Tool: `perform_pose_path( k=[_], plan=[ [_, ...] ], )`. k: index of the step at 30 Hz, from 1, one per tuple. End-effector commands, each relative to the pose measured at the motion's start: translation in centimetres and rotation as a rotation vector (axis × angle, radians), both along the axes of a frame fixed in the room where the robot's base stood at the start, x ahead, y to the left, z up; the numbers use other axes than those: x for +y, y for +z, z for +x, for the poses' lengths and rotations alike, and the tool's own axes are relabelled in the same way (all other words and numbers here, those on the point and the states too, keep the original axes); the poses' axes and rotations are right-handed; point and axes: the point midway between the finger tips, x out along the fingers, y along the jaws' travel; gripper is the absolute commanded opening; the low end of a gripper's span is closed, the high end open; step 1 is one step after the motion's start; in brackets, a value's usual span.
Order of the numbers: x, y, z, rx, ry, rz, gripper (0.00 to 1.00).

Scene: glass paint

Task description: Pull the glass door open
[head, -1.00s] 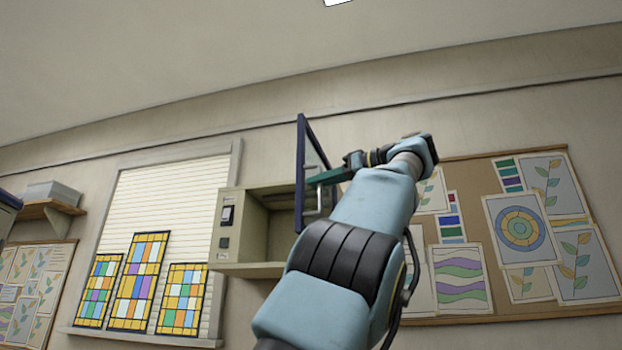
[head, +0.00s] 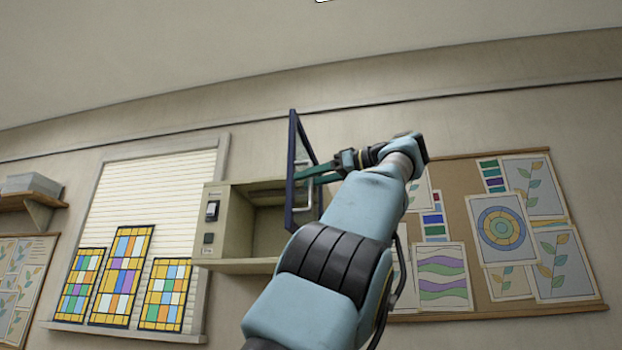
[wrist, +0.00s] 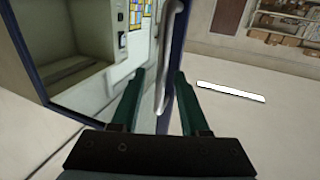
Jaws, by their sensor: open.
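The glass door (head: 291,175) has a dark blue frame and stands swung well out from the beige cabinet (head: 228,225), whose inside shows. The door also fills the left of the wrist view, its blue frame (wrist: 33,68) around clear glass. A pale metal bar handle (wrist: 171,40) runs along the door's free side; it shows in the head view (head: 309,202) too. My gripper (wrist: 159,74) has green fingers, open, with the handle's bar between them in the wrist view. I cannot tell whether either finger touches it. My arm hides part of the cabinet's right side.
A window with stained-glass panels (head: 121,275) is left of the cabinet. A pinboard (head: 455,205) with pictures is on the wall to the right. A wooden shelf (head: 38,200) sticks out at far left. In the wrist view, shelves with boxes (wrist: 290,25) stand far off.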

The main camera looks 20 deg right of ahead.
Motion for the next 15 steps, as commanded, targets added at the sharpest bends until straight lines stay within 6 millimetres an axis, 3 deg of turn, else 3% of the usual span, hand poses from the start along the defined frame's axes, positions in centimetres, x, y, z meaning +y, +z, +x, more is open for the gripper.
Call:
perform_pose_path(
  k=[8, 15],
  plan=[
    [-0.9, 0.1, -0.8, 0.001, -0.001, 0.001, 0.45],
    [-4.0, 0.3, -4.3, -0.001, -0.003, 0.002, 0.45]
  ],
)
